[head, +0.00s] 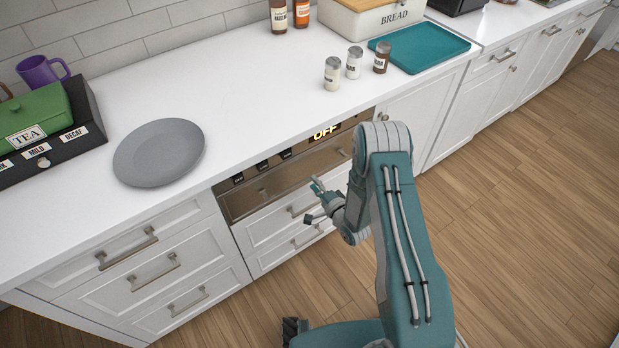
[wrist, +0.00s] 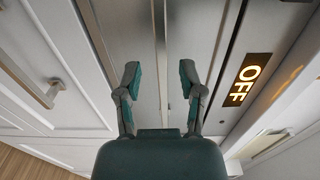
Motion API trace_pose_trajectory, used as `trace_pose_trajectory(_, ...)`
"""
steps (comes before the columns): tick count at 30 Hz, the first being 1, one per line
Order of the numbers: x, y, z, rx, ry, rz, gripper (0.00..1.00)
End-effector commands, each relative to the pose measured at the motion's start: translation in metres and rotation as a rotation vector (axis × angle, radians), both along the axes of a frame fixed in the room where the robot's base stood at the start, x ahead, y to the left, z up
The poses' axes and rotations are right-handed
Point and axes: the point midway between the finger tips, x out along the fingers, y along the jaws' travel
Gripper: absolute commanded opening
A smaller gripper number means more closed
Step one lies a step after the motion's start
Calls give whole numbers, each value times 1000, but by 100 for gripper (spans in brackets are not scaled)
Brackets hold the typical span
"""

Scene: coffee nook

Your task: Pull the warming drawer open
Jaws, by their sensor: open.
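The warming drawer (head: 240,204) is a brushed-steel front set under the white counter, with dark knobs and a lit OFF display (head: 326,131) along its top. It looks shut. Its front fills the middle of the wrist view (wrist: 205,25), turned sideways, with the OFF display (wrist: 248,79) at the right. My gripper (head: 313,201) is in front of the drawer's right half. In the wrist view, its two fingers (wrist: 159,74) are spread and point at the steel front. A narrow bar-like strip runs between them. Neither finger visibly grips it; the remaining distance is unclear.
White drawers with metal handles (head: 127,249) are left of and below the warming drawer. A grey plate (head: 159,153), several jars (head: 353,62) and a teal tray (head: 421,48) rest on the counter (head: 235,95). The wooden floor (head: 530,190) at right is clear.

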Motion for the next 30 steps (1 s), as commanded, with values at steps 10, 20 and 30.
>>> trace_pose_trajectory(10,26,17,0,-1,0,1,50)
trace_pose_trajectory(20,26,16,0,-1,0,0,0)
trace_pose_trajectory(30,27,16,-2,-3,4,-1,0)
